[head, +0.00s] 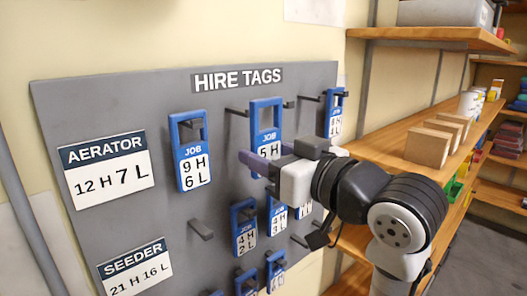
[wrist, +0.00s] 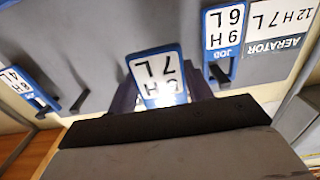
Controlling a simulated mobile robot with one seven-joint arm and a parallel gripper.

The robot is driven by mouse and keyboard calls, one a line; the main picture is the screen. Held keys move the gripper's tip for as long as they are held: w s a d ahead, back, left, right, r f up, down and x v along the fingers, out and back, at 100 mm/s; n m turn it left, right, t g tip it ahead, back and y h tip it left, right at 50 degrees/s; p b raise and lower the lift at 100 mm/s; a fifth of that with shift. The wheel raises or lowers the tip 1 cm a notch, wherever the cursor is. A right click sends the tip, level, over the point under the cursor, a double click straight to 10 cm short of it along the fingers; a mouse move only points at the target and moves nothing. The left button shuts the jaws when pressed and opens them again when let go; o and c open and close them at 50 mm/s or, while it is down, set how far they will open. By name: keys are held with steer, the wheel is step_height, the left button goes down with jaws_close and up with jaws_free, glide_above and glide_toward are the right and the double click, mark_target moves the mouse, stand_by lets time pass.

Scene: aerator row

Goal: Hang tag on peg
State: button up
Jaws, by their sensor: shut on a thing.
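My gripper (head: 262,167) is shut on a blue hire tag (head: 266,131) with a white job panel, gripping its lower part. In the head view the tag is upright with its open window at the top, in front of the grey board (head: 218,215). The panel reads "5 H"; the wrist view shows the tag (wrist: 158,72) upside down with "7 L" and a glare. One bare peg (head: 236,112) lies just left of the tag, its end reaching the tag's edge. Another peg (head: 289,101) shows at its upper right. I cannot tell whether either passes through the window.
A "9 H 6 L" tag (head: 191,155) hangs to the left, and another tag (head: 336,112) at the right. Several tags hang lower, including one (head: 244,230). A lower peg (head: 201,229) is bare. Wooden shelves (head: 388,157) with blocks stand close on the right.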

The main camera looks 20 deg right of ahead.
steer(key=shift+v, duration=1)
